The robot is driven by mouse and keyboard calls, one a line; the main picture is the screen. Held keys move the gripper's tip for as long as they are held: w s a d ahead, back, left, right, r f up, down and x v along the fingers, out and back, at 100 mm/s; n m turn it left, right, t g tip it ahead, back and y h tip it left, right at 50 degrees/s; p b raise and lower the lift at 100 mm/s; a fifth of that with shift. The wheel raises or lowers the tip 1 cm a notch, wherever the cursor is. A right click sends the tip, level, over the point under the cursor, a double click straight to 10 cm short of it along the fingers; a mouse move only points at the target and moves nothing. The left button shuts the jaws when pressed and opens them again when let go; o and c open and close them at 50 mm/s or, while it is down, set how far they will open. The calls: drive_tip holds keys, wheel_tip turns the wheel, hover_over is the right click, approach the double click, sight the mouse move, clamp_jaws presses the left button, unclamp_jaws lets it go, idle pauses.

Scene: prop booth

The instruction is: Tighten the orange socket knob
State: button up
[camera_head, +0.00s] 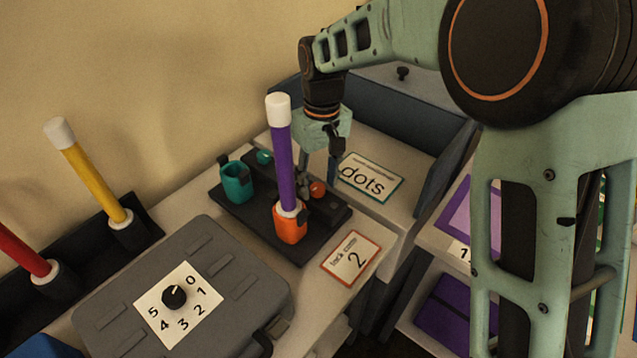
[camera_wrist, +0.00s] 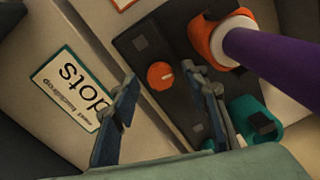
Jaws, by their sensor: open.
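The orange socket knob (camera_head: 318,189) is a small round dial on the black base (camera_head: 327,215), right of the orange socket (camera_head: 290,224). A purple stick with a white top (camera_head: 283,150) stands in that socket. In the wrist view the knob (camera_wrist: 160,75) shows a pale mark on its face, and the orange socket (camera_wrist: 215,38) is beside it. My gripper (camera_head: 318,181) points down over the base. Its open fingers (camera_wrist: 159,80) appear on either side of the knob in the wrist view; contact cannot be told. The purple stick hides part of the base in the head view.
A teal socket (camera_head: 236,181) and a teal knob (camera_head: 264,157) share the base. A "dots" card (camera_head: 370,177) and a "2" card (camera_head: 351,258) lie nearby. A grey case with a numbered dial (camera_head: 174,296) stands front left. Yellow (camera_head: 92,178) and red (camera_head: 24,250) sticks stand left.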

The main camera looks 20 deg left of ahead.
sight(321, 187)
drive_tip(key=shift+f, duration=0.35)
drive_tip(key=shift+c, duration=0.7)
clamp_jaws()
drive_tip(key=shift+m, duration=1.6)
drive_tip(key=shift+o, duration=0.7)
unclamp_jaws()
wheel_tip(321, 187, up, 12)
drive_tip(key=shift+d, duration=0.2)
drive_tip(key=shift+w, duration=0.15)
